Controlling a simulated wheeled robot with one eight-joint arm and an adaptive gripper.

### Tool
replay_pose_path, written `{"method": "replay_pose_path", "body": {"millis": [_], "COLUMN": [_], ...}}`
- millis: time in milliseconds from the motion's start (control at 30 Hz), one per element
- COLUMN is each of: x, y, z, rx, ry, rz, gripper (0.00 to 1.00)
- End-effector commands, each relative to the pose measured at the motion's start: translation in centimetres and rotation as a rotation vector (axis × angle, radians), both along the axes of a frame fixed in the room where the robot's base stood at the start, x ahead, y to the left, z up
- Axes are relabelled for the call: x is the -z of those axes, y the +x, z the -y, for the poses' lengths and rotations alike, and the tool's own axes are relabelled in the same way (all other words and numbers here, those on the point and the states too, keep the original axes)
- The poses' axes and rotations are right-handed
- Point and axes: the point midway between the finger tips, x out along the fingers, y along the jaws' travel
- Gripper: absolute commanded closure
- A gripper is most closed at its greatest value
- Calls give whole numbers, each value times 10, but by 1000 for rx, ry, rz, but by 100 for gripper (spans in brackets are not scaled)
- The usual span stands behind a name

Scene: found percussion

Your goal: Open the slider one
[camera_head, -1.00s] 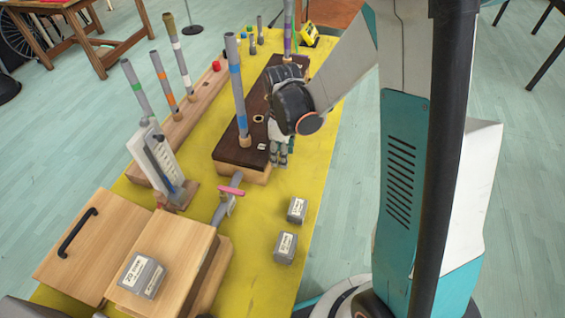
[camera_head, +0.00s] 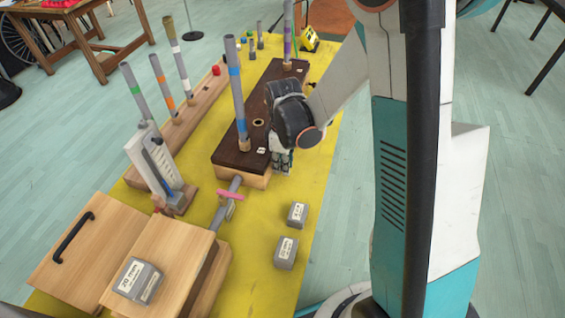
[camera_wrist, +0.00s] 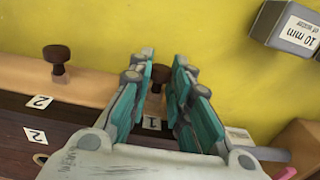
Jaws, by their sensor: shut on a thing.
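The dark brown box with a pale wood base (camera_head: 228,160) stands on the yellow table. Its side carries dark slider knobs and small number labels. The knob of slider one (camera_wrist: 157,78), close to the label "1" (camera_wrist: 151,123), is between my fingers in the wrist view. My gripper (camera_head: 283,165) is at the right side of the box near its near end, and its fingers (camera_wrist: 160,80) are shut on this knob. They partly hide it.
A grey tube with a blue band (camera_head: 236,90) stands upright on the box. Two grey blocks (camera_head: 297,214) (camera_head: 286,253) lie on the yellow surface nearer. A pink-marked part (camera_head: 230,193) is just off the box's near end. Wooden boxes (camera_head: 165,250) stand at front left.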

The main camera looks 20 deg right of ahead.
Motion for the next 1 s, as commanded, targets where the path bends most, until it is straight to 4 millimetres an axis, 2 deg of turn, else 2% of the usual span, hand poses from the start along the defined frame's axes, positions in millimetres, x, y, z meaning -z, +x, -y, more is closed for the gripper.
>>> {"method": "replay_pose_path", "body": {"millis": [200, 433, 467, 533, 567, 1000], "x": [0, 0, 0, 0, 0, -6], "y": [-16, -16, -16, -16, -16, -16], "z": [22, 22, 22, 22, 22, 22], "rx": [3, 1, 1, 1, 1, 0], "ry": [-1, -1, -1, -1, -1, 0], "rz": [-1, -1, -1, -1, -1, 0], "gripper": [100, 100, 80, 64, 59, 59]}}
